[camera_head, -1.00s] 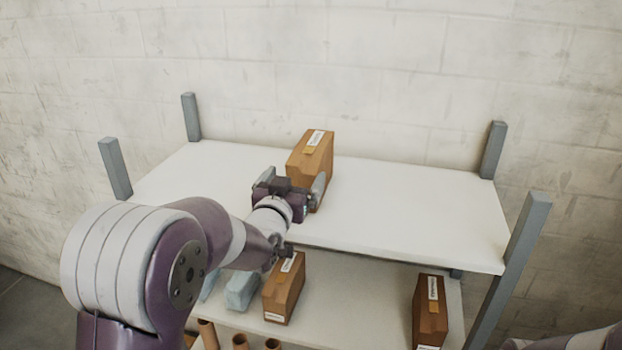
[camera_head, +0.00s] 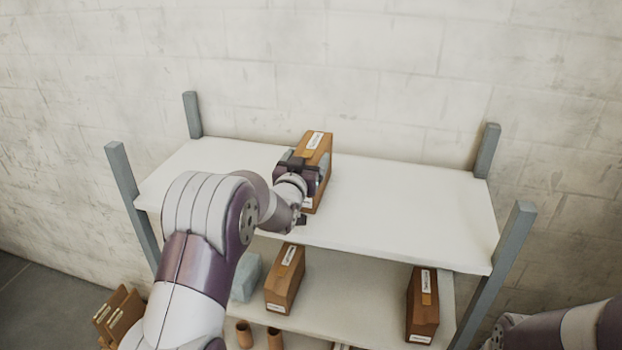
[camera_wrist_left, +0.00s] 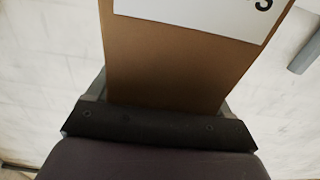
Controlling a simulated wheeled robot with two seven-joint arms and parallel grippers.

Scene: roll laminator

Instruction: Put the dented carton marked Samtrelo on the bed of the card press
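A brown carton (camera_head: 317,156) with a white label on top stands on the rack's upper shelf. My left gripper (camera_head: 305,170) is at its near end, with a finger along each side. In the left wrist view the carton (camera_wrist_left: 165,65) fills the space between the fingers, part of a white label showing at the top. I cannot tell whether the fingers press on it. Two more labelled cartons stand on the lower shelf, one in the middle (camera_head: 285,280) and one at the right (camera_head: 422,305). The names are too small to read, and no dent is discernible. The card press is not in view.
The white upper shelf (camera_head: 420,210) is clear right of the carton. Grey posts (camera_head: 498,270) stand at its corners, and a block wall is behind. The lower shelf also holds a pale blue-grey object (camera_head: 246,278). Brown tubes (camera_head: 244,334) stand lower down.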

